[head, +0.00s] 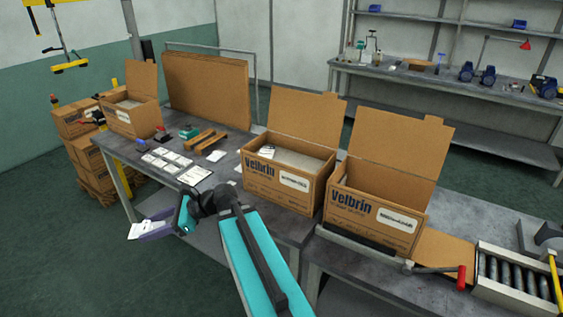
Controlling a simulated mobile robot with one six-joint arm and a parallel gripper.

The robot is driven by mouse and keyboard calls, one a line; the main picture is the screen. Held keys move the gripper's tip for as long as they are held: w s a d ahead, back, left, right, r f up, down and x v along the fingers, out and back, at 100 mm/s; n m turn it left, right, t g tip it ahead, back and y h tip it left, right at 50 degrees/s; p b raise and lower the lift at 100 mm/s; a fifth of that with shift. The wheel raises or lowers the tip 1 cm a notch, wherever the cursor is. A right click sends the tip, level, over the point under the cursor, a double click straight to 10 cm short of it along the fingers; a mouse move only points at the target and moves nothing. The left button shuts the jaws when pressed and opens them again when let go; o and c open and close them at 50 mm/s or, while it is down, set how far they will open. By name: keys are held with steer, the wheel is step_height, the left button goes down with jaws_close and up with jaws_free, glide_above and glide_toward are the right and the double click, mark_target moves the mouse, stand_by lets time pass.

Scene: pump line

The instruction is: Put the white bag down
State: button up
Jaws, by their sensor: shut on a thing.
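My gripper (158,230) is at the lower left, off the front edge of the table (225,143). It is shut on the white bag (143,229), a flat pale thing with small dark marks. The bag sticks out to the left of the purple-grey jaws, above the floor. The jaws hide part of it. Several flat white pieces (168,158) lie on the table behind my gripper. A larger white sheet (195,175) lies nearest to it.
Two open Velbrin cartons (280,185) (373,208) stand to the right of my arm. Another open carton (133,119) stands at the far left end. A roller conveyor (510,275) is at the right.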

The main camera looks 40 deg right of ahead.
stand_by(0.3)
steer(key=shift+w+d, duration=0.1)
steer(key=shift+d, duration=0.05)
steer(key=w+d+r+m+t+h, duration=0.2)
steer(key=d+r, duration=0.1)
steer(key=d, duration=1.1)
steer(key=w+d+r+m+t+h, duration=0.2)
steer(key=d+r, duration=0.1)
steer(key=d, duration=1.2)
steer(key=s+d+r+m+h, duration=0.2)
steer(key=s+d+r, duration=0.1)
steer(key=d, duration=1)
steer(key=s+d+r+m+t+h, duration=0.1)
steer(key=s+d+r, duration=0.3)
steer(key=d, duration=0.9)
steer(key=shift+s+d+r+m+h+b, duration=0.2)
steer(key=shift+s+r+m+h+b, duration=0.15)
steer(key=shift+m, duration=0.25)
steer(key=shift+w+f, duration=0.1)
steer(key=shift+t, duration=0.3)
steer(key=shift+f+p, duration=0.95)
steer(key=shift+f, duration=2.15)
